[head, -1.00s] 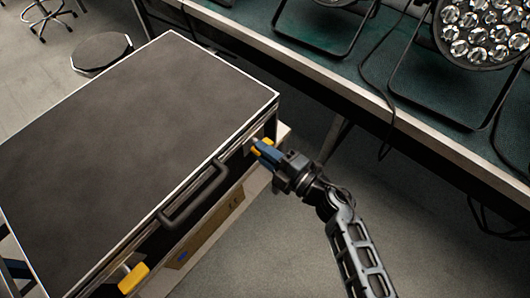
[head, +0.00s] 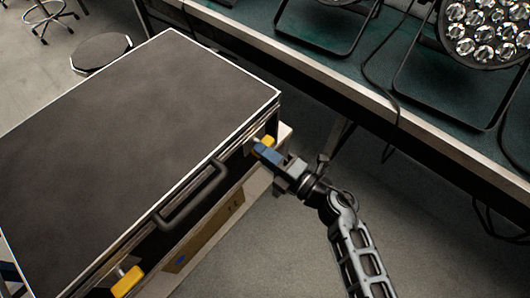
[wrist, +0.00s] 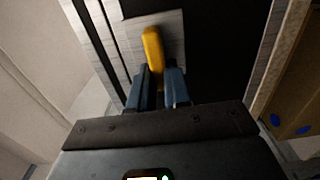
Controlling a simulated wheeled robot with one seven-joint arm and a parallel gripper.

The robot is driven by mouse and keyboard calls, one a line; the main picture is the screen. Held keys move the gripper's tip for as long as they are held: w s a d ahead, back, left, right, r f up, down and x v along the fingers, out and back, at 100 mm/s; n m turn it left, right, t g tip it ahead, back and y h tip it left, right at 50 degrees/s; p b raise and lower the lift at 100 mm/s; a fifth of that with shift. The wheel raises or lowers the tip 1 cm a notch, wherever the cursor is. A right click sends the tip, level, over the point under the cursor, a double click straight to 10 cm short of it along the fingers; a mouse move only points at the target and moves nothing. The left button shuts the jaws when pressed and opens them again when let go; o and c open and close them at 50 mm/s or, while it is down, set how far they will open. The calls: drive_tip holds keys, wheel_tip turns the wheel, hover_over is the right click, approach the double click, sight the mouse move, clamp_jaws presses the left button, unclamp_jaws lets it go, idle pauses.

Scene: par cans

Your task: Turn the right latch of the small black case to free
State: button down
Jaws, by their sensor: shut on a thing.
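The small black case (head: 130,120) has a dark lid with pale metal edging and a black handle (head: 190,194) on its front. Its right latch is a yellow lever (head: 268,142) near the right front corner. It also shows in the wrist view (wrist: 153,48), standing out from a metal plate and running down between the fingers. The left latch (head: 127,281) is yellow too, at the lower left of the front. My gripper (head: 262,153) is at the right latch, its blue fingers (wrist: 158,88) shut on the lever's lower end, which they partly hide.
A long workbench (head: 340,95) with par lights (head: 480,30) and cables runs along the upper right. A round dark stool (head: 101,52) stands behind the case. A cardboard-coloured box (head: 212,232) is below the case front. The floor at lower right is open.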

drive_tip(key=shift+a+r, duration=0.1)
drive_tip(key=shift+a, duration=0.05)
drive_tip(key=c, duration=1.1)
unclamp_jaws()
drive_tip(key=shift+v, duration=3.9)
drive_tip(key=s+d+r+m+t+h, duration=0.1)
drive_tip(key=s+d+r+m+h, duration=0.3)
drive_tip(key=s+m, duration=0.5)
drive_tip(key=s+d+r+m+t+h, duration=0.1)
drive_tip(key=s+d+r+m+h, duration=0.4)
drive_tip(key=s+m, duration=0.5)
drive_tip(key=s+d+r+m+t+h, duration=0.1)
drive_tip(key=s+d+r+m+h, duration=0.4)
drive_tip(key=s+d+r+m, duration=0.3)
drive_tip(key=shift+s+r+m+t, duration=0.15)
drive_tip(key=shift+s+m, duration=0.25)
drive_tip(key=shift+s, duration=0.5)
drive_tip(key=shift+s+f+m+t, duration=0.1)
drive_tip(key=shift+s+m+t, duration=0.25)
drive_tip(key=shift+s, duration=0.55)
